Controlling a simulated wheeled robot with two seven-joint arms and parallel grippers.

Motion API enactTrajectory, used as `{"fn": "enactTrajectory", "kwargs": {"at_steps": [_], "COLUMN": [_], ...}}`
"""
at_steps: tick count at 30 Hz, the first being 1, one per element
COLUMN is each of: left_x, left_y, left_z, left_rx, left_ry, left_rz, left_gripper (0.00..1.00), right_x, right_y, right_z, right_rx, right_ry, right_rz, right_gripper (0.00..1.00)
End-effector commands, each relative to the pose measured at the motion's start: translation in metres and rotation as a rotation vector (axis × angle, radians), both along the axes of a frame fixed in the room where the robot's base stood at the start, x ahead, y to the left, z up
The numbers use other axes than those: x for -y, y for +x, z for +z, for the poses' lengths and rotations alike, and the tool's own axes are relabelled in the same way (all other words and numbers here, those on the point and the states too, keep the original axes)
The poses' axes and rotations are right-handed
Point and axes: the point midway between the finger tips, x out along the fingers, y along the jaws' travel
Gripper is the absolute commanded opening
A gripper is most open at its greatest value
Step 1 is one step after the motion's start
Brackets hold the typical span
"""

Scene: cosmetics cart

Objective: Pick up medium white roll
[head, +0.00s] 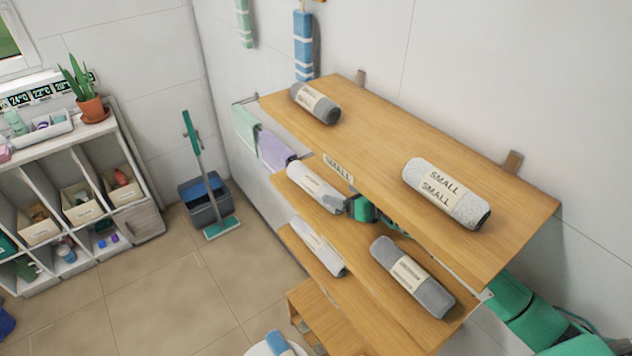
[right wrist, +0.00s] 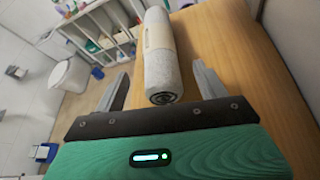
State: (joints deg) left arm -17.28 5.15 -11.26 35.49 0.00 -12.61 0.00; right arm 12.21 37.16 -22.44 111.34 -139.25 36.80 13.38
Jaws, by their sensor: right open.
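A white roll (head: 314,186) with a pale label band lies on the second shelf, partly under the top board; its label is too small to read. My right gripper (head: 340,203) reaches in under the top board at the near end of this roll. In the right wrist view the white roll (right wrist: 161,62) lies lengthwise between the two open fingers of my right gripper (right wrist: 161,74), with a gap on each side. Another white roll (head: 318,246) lies on the shelf below. My left gripper is in neither view.
The top shelf (head: 370,130) holds a grey roll (head: 316,104) and a light roll marked SMALL (head: 446,193). It hangs over my right arm. A grey roll (head: 412,277) lies to the right on a lower shelf. A mop bucket (head: 206,198) stands on the floor at left.

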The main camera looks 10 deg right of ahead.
Motion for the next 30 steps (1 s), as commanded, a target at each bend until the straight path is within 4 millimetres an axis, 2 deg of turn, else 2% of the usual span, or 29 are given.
{"fn": "enactTrajectory", "kwargs": {"at_steps": [9,15,23,26,30], "left_x": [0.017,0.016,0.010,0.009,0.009], "left_y": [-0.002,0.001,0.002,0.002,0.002], "left_z": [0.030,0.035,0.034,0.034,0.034], "left_rx": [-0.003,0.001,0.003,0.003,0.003], "left_ry": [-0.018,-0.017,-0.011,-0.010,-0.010], "left_rz": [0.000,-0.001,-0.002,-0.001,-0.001], "left_gripper": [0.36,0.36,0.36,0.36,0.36], "right_x": [-0.016,-0.024,-0.026,-0.025,-0.025], "right_y": [0.023,0.037,0.039,0.039,0.039], "right_z": [-0.015,-0.025,-0.027,-0.027,-0.027], "right_rx": [-0.001,0.000,0.000,0.000,0.000], "right_ry": [0.001,0.002,0.002,0.002,0.002], "right_rz": [0.001,0.000,0.000,0.000,0.000], "right_gripper": [0.73,0.73,0.73,0.58,0.30]}}
